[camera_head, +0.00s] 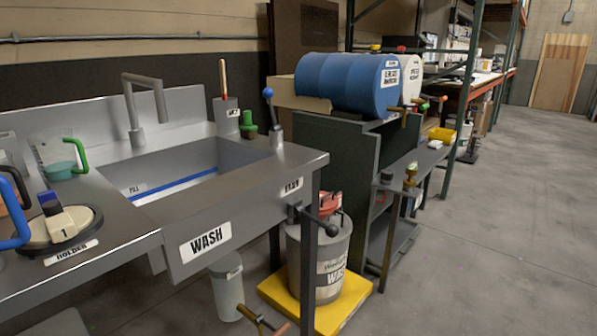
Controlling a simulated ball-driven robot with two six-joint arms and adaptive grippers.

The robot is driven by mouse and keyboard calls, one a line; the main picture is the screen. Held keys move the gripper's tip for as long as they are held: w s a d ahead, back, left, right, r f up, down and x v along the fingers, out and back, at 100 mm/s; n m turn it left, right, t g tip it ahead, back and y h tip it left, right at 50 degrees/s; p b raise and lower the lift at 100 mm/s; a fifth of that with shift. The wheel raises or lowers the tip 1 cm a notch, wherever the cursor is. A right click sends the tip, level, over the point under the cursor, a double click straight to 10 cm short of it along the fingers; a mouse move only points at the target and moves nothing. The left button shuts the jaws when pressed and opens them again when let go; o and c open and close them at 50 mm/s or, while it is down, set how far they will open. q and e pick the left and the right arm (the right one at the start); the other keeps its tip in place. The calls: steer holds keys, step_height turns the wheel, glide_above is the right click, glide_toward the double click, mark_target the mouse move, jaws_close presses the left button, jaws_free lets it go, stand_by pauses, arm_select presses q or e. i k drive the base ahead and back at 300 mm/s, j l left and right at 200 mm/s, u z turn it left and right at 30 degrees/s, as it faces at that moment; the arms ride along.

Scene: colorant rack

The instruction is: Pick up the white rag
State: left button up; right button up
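I cannot make out a white rag for certain. A small white item (435,144) lies on the low grey bench by the yellow bin, too small to tell whether it is cloth. Neither of my grippers shows in the head view.
The steel wash sink (205,240) and its counter fill the left, with handled jugs and a holder (70,252). A grey bucket (318,262) stands on a yellow platform (345,312). A blue drum (345,82) lies on a dark stand. The concrete floor (480,250) at right is clear.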

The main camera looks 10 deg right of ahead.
mark_target(435, 144)
steer(key=i+l+z, duration=0.25)
steer(key=i+l, duration=0.25)
steer(key=l, duration=0.45)
steer(key=i+l+z, duration=0.25)
steer(key=i+l, duration=0.3)
steer(key=l, duration=0.3)
steer(key=i+l+z, duration=0.2)
steer(key=i+l, duration=0.55)
steer(key=l, duration=0.15)
steer(key=i+l, duration=0.15)
steer(key=i+l+u, duration=0.1)
steer(key=i+l, duration=0.9)
steer(key=l, duration=0.15)
